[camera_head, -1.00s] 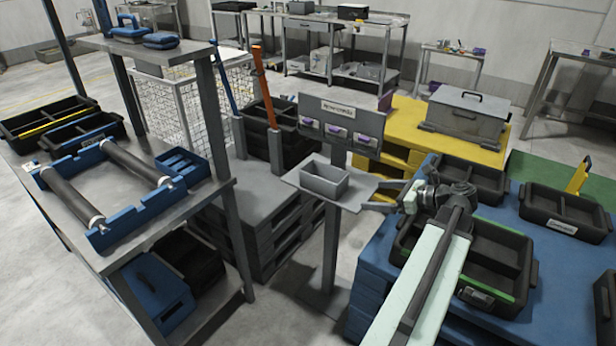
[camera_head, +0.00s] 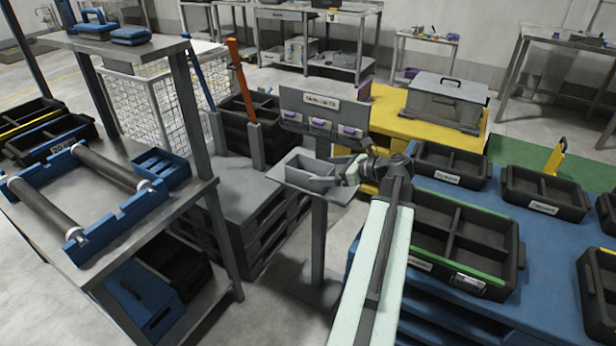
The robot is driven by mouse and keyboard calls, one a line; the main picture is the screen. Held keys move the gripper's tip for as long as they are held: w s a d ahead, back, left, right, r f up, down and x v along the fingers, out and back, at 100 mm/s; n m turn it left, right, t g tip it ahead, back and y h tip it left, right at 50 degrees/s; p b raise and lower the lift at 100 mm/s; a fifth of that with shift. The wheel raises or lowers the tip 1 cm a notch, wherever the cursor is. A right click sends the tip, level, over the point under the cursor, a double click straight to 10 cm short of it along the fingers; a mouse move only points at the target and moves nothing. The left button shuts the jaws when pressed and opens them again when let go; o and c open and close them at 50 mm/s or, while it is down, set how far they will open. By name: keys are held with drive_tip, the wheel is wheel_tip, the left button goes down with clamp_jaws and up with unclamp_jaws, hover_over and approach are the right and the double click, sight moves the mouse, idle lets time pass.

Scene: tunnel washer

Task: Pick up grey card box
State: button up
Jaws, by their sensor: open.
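The grey card box (camera_head: 306,169) is a small open-topped box on the small grey shelf (camera_head: 334,194) of a stand, below a sign panel. My gripper (camera_head: 325,175) is at the right end of the box. Its near finger lies in front of the box's right part. The far finger is hard to make out against the box and the wrist. The jaws are open, and the box still rests on the shelf. I cannot tell whether a finger touches it.
The sign panel (camera_head: 323,115) with purple-marked holders rises just behind the box. A blue platform with black divided crates (camera_head: 460,240) lies under and right of my arm. A grey table with a blue roller frame (camera_head: 75,235) stands at left.

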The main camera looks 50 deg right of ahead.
sight(310, 170)
drive_tip(key=shift+w+a, duration=0.1)
drive_tip(key=shift+w, duration=0.35)
drive_tip(key=b+x, duration=0.2)
drive_tip(key=x, duration=0.2)
drive_tip(key=shift+w+f, duration=0.15)
drive_tip(key=shift+w, duration=0.2)
drive_tip(key=shift+w+a, duration=0.2)
drive_tip(key=shift+w, duration=0.2)
drive_tip(key=c, duration=1.6)
